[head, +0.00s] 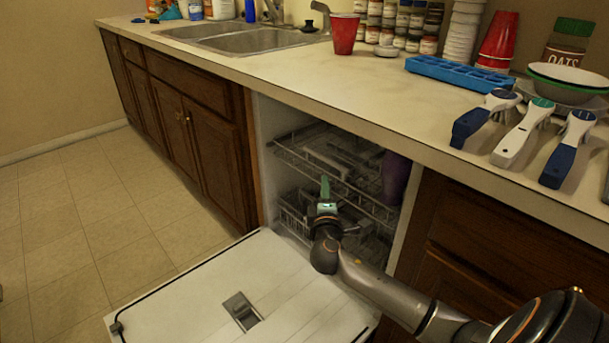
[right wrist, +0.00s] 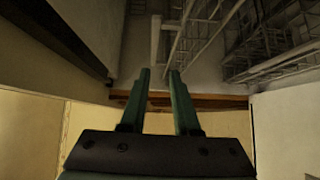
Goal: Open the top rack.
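The dishwasher stands open under the counter, its white door (head: 200,290) folded down flat. The top rack (head: 300,163), a grey wire rack, sits inside the opening, its front rail slanting down to the right. My right gripper (head: 325,186), with green fingers, is in front of the racks, low against the top rack; contact is not clear. In the right wrist view the two fingers (right wrist: 160,74) are apart with nothing between them, and rack wires (right wrist: 270,45) show beyond them. My left gripper is not in view.
A purple cup (head: 395,178) stands at the right side of the top rack. A lower rack (head: 292,218) lies beneath, partly hidden by my arm. The counter (head: 330,82) above holds clutter, including a red cup (head: 345,34) and blue tray (head: 460,74). Floor at left is clear.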

